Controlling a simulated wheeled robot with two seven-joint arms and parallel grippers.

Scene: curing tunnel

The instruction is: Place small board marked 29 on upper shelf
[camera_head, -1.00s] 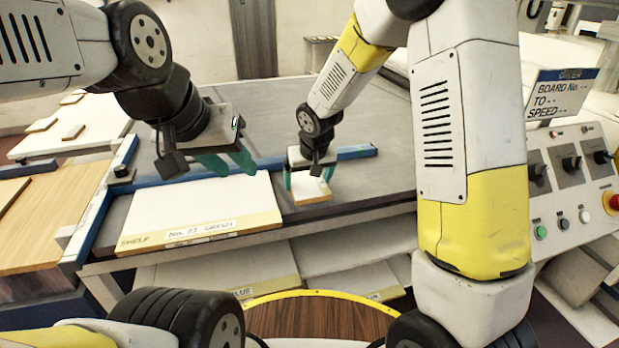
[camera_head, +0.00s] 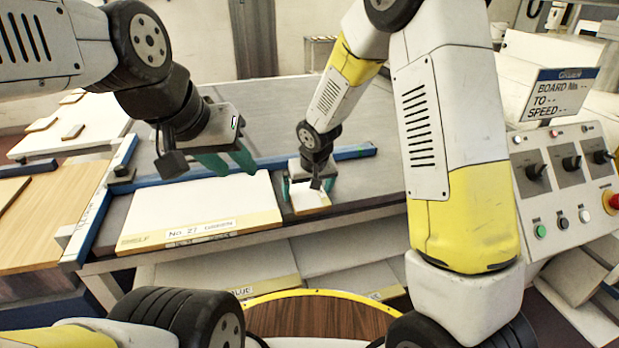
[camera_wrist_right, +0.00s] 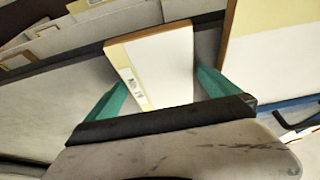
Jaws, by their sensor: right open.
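A small white board with a tan edge (camera_head: 312,203) lies on the grey tunnel bed, near its front edge. In the right wrist view its label on the yellowish strip is too small to read surely, and its far end points away from me (camera_wrist_right: 163,62). My right gripper (camera_head: 307,189) is open, with its green fingers on either side of this board. In the right wrist view, gaps show beside the board between the fingers (camera_wrist_right: 162,84). My left gripper (camera_head: 226,162) hangs above the large board with its green fingers apart and empty. I cannot tell which surface is the upper shelf.
A large white board (camera_head: 205,208) marked "SHELF" and No. 27 lies left of the small one. More boards (camera_head: 220,272) lie on a lower level beneath. A blue rail (camera_head: 345,154) runs behind. A control panel (camera_head: 565,180) with a sign stands at right.

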